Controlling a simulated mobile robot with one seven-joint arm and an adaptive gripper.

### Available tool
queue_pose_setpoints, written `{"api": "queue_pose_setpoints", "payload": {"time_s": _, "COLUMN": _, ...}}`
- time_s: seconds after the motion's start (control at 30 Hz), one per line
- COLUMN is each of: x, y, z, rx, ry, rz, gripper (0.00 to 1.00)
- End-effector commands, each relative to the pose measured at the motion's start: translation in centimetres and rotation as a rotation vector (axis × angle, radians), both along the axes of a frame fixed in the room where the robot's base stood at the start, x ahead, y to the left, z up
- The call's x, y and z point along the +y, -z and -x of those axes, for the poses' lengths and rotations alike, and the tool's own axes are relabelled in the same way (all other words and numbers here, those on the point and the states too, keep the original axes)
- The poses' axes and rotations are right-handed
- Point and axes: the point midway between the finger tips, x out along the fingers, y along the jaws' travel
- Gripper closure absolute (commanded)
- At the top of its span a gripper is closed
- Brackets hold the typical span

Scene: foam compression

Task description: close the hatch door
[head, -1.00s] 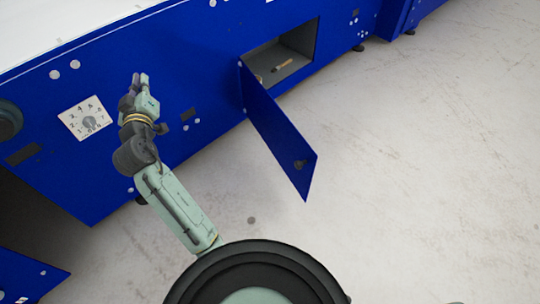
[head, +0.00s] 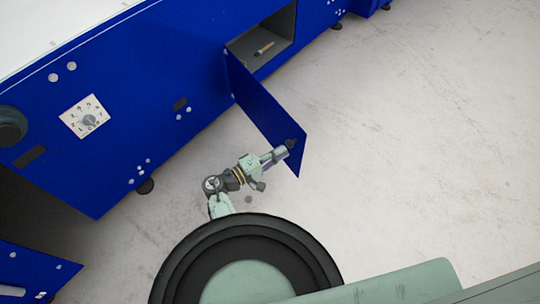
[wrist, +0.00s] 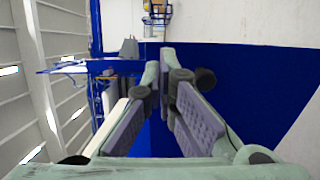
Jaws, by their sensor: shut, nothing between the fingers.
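The blue hatch door (head: 262,108) stands open in the head view, swung out from its hinged side at the blue cabinet. A dark knob (head: 291,142) is near its free end. Behind it the hatch opening (head: 284,32) shows a grey interior. My gripper (head: 287,151) is shut and empty, its tips at the door's free end by the knob. I cannot tell whether they touch the door. In the wrist view, my gripper's fingers (wrist: 166,62) point toward a blue surface (wrist: 235,75) whose identity is unclear.
A small tan object (head: 264,49) lies inside the opening. The blue cabinet front (head: 130,120) carries a numbered dial (head: 87,118). Another blue panel (head: 35,268) sticks out at lower left. The pale floor (head: 420,140) right of the door is clear.

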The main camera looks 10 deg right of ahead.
Motion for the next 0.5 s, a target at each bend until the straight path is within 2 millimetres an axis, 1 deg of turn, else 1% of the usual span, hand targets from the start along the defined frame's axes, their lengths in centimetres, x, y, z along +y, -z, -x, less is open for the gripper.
{"api": "queue_pose_setpoints", "payload": {"time_s": 0.03, "x": -1.2, "y": -0.1, "z": -0.4, "rx": -0.001, "ry": 0.004, "rz": 0.001, "gripper": 1.00}}
{"api": "queue_pose_setpoints", "payload": {"time_s": 0.2, "x": -4.2, "y": -0.1, "z": -1.7, "rx": -0.001, "ry": 0.002, "rz": 0.000, "gripper": 1.00}}
{"api": "queue_pose_setpoints", "payload": {"time_s": 0.3, "x": -5.6, "y": -0.1, "z": -2.3, "rx": -0.002, "ry": 0.001, "rz": 0.000, "gripper": 1.00}}
{"api": "queue_pose_setpoints", "payload": {"time_s": 0.4, "x": -6.6, "y": 0.0, "z": -2.7, "rx": -0.001, "ry": 0.001, "rz": 0.000, "gripper": 1.00}}
{"api": "queue_pose_setpoints", "payload": {"time_s": 0.5, "x": -7.0, "y": 0.0, "z": -2.9, "rx": -0.001, "ry": -0.002, "rz": -0.001, "gripper": 1.00}}
